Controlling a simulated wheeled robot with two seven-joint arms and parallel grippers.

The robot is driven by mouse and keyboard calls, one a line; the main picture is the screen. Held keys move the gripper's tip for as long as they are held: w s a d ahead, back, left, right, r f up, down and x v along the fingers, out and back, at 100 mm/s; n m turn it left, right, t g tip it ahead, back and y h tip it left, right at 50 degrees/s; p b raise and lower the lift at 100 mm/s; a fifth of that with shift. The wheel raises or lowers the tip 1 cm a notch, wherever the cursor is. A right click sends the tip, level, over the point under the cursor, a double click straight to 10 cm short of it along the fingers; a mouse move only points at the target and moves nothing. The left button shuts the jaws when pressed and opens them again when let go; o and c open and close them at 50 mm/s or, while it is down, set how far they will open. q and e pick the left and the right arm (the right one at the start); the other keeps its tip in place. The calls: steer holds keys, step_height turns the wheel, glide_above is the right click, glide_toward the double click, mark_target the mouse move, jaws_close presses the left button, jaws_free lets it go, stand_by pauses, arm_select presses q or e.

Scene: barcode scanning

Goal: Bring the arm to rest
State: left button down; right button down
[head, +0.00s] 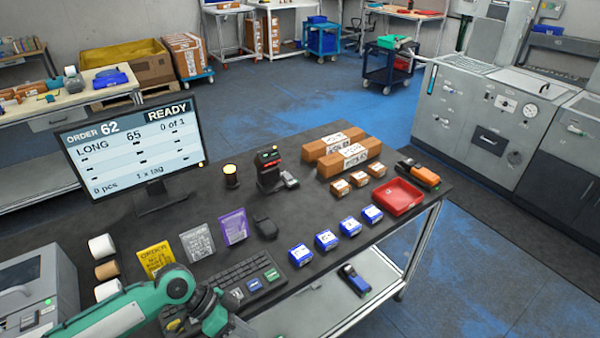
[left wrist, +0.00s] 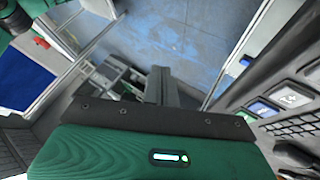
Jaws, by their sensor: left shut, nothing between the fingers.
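My left arm (head: 150,300), green, white and dark, comes in from the lower left of the head view. It bends over the near edge of the table beside the keyboard, and its far end runs down to the bottom of the picture. My left gripper (left wrist: 162,86) shows in the left wrist view as dark fingers beyond its green housing. It is shut with nothing between the fingers, and the blue floor lies beyond it. In the head view its fingertips cannot be made out. My right gripper is in neither view.
The dark table (head: 330,262) holds a keyboard (head: 235,280), a monitor (head: 135,145), a scanner stand (head: 270,170), several blue boxes, a red tray (head: 397,197) and cartons (head: 342,150). A grey printer (head: 35,295) stands at the lower left. A lower shelf (head: 325,305) shows underneath.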

arm_select(q)
steer(key=s+d+t, duration=0.2)
steer(key=s+d, duration=0.2)
steer(key=s+a+f+n+t+y, duration=0.1)
steer(key=s+a+n+t+y, duration=0.1)
steer(key=s+a+n+y, duration=0.45)
steer(key=s+a+f+n+t+y, duration=0.15)
steer(key=s+a+n, duration=0.25)
steer(key=a, duration=0.5)
step_height(320, 180, down, 30)
steer(key=g, duration=0.1)
steer(key=s+a+f+g+b, duration=0.1)
steer(key=s+a+f, duration=0.2)
steer(key=s+f, duration=1.6)
step_height(320, 180, down, 3)
steer(key=shift+s+r+y, duration=0.15)
steer(key=shift+s+y, duration=0.1)
steer(key=shift+y, duration=0.05)
steer(key=shift+a+m, duration=0.1)
steer(key=shift+m, duration=0.15)
